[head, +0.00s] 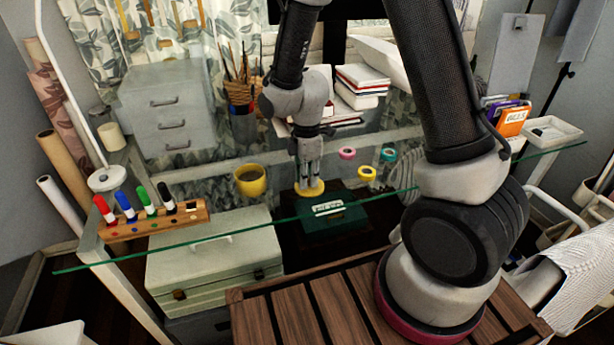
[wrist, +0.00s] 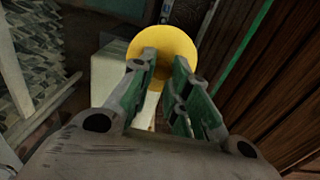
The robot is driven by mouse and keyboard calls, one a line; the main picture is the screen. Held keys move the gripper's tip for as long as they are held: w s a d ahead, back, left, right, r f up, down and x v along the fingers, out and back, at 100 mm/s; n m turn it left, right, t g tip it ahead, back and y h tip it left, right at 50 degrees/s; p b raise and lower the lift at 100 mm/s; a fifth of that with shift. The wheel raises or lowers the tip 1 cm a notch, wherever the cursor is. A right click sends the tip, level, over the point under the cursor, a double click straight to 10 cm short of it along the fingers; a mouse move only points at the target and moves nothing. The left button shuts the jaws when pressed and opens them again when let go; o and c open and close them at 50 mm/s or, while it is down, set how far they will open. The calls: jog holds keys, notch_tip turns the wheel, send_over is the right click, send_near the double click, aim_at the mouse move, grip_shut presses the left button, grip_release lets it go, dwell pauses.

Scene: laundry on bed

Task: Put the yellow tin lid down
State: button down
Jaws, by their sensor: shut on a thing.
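The yellow tin lid (head: 311,189) is a small round disc at the tips of my gripper (head: 309,180) in the head view. In the wrist view the lid (wrist: 176,44) shows at the end of the fingers, and my gripper (wrist: 160,75) is shut on it. The fingers point down over the glass table (head: 250,224), near its front edge. The head view does not make clear whether the lid touches the glass.
A yellow mug (head: 250,180) stands left of the lid. Tape rolls, a yellow one (head: 367,173) among them, lie to the right. A marker rack (head: 152,222) stands at the front left. A dark green box (head: 331,220) shows below the glass edge.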

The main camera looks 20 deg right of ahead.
jog(key=c, duration=1.4)
grip_release()
jog(key=shift+f, duration=0.1)
jog(key=shift+o, duration=0.2)
notch_tip(320, 180, up, 12)
jog(key=s+d+r+m+t, duration=0.2)
jog(key=s+d+r+m, duration=0.5)
jog(key=r, duration=0.4)
jog(key=s+d+r+m+t, duration=0.2)
jog(key=s+d+r+m, duration=0.3)
jog(key=s+d+m, duration=0.3)
jog(key=s+m, duration=0.3)
jog(key=s, duration=0.1)
jog(key=shift+d, duration=0.3)
